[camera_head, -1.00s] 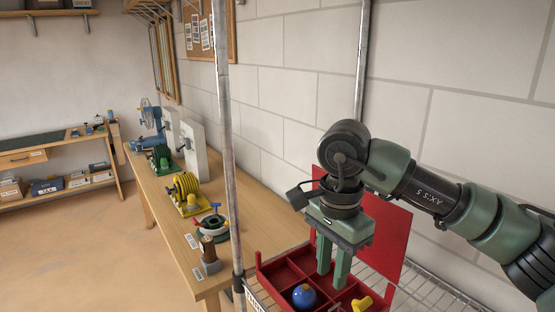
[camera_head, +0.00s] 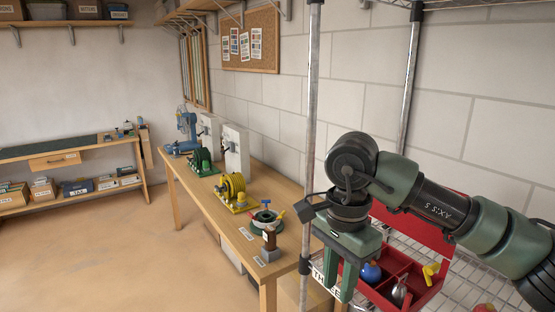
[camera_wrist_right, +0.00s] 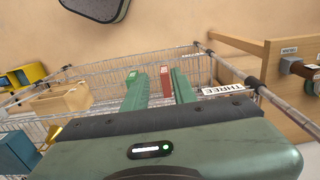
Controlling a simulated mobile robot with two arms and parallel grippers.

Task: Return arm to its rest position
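My right arm comes in from the right of the head view. Its green gripper (camera_head: 341,280) points down, just left of the red compartment box (camera_head: 405,308) on the wire shelf. In the wrist view the two green fingers (camera_wrist_right: 159,90) stand apart, with nothing held between them. A narrow red object (camera_wrist_right: 165,80) shows in the gap, farther off in the wire rack. My left gripper is not in view.
A metal shelf post (camera_head: 311,120) stands close by my right gripper. A blue round object (camera_head: 371,272) and a yellow object (camera_head: 430,273) are in the box. Left of the post is a wooden bench (camera_head: 215,205) with reels. The floor (camera_head: 110,255) is clear.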

